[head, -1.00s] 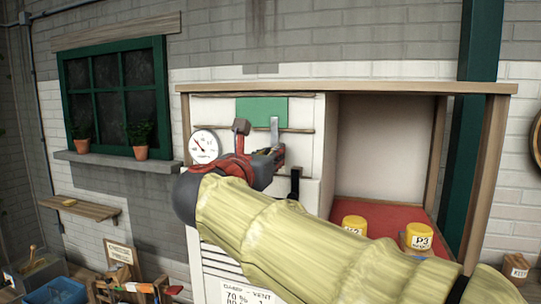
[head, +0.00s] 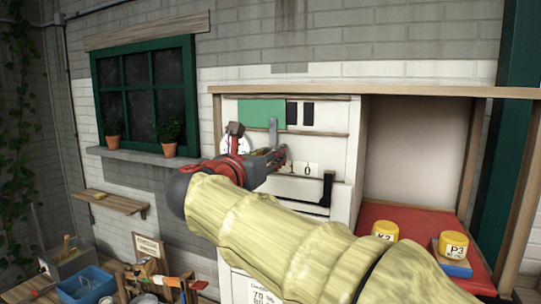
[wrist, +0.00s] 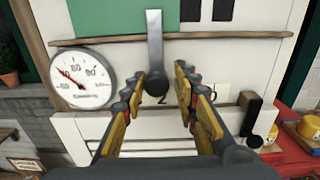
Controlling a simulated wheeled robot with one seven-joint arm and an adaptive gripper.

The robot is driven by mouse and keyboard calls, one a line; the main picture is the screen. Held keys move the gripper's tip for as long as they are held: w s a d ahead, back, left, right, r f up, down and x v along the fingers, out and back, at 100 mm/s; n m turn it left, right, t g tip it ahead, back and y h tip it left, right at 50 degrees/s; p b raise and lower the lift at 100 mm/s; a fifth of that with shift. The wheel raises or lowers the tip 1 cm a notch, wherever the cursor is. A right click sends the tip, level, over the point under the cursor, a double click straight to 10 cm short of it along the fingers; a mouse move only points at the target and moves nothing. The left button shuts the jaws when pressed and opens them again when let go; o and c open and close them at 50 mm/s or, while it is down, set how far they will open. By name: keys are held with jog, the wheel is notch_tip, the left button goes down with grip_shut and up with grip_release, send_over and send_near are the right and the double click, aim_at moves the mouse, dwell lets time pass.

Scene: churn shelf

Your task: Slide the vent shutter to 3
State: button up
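The vent shutter is a green panel (head: 262,113) high on the white cabinet front; it also shows in the wrist view (wrist: 112,18). A grey handle (wrist: 154,40) hangs from it and ends in a dark round knob. My gripper (wrist: 165,80) has its fingers apart, one on each side of the knob; the left finger looks close to or against it. In the head view my gripper (head: 276,158) is at the handle's lower end. A "2" shows just below the knob. The "1" and "0" show to the right in the head view; the "3" is hidden.
Dark vent slots (head: 307,114) are uncovered right of the panel. A round gauge (wrist: 82,77) is left of the gripper. A black lever (head: 328,188) sits lower right. Yellow-topped pieces (head: 453,244) stand on the red shelf (head: 405,216) at right.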

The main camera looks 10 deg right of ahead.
jog(key=shift+o, duration=0.6)
jog(key=shift+w+a, duration=0.1)
jog(key=v, duration=1.2)
jog(key=shift+f, duration=0.1)
jog(key=shift+c, duration=0.2)
